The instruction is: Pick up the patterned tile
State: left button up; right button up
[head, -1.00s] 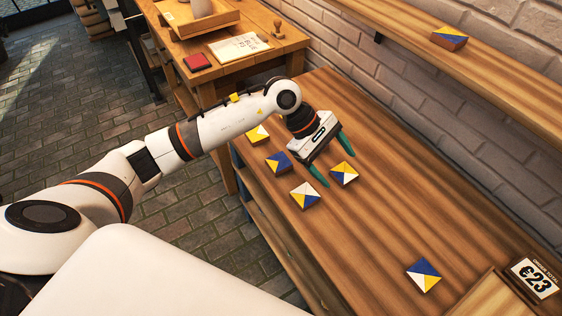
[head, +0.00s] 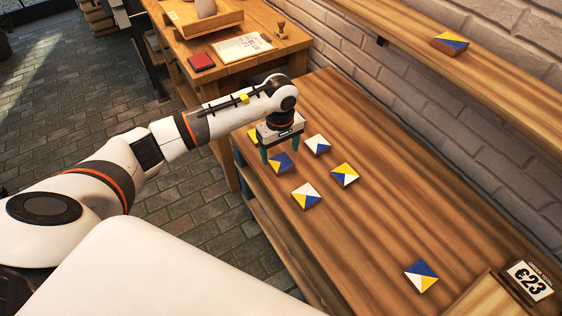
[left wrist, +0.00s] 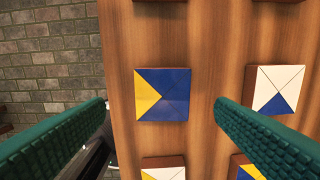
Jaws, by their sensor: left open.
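Several square patterned tiles lie on the wooden table (head: 400,215). A blue tile with one yellow triangle (head: 281,164) lies under my left gripper (head: 280,155). In the left wrist view this tile (left wrist: 165,95) sits between the two green fingers (left wrist: 162,112), with a gap on each side. The left gripper is open, points down and holds nothing. A white and blue tile (head: 317,144) lies just right of it. A white, yellow and blue tile (head: 345,175) and another such tile (head: 306,196) lie nearer. My right gripper is not in view.
A yellow tile (head: 252,134) shows partly behind the gripper. Another tile (head: 421,275) lies near the price sign (head: 529,279). A tile (head: 452,43) stands on the wall shelf (head: 510,80). A second table (head: 290,38) holds a red pad (head: 201,61). The table's middle right is clear.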

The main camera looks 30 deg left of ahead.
aim_at(282, 163)
pick_arm(q)
jog(key=shift+d+f+p, duration=0.15)
jog(key=shift+f+p, duration=0.15)
jog(key=shift+f, duration=0.9)
jog(key=shift+d+f+p, duration=0.1)
jog(key=shift+f+p, duration=0.2)
jog(key=shift+f, duration=0.85)
jog(key=c, duration=1.1)
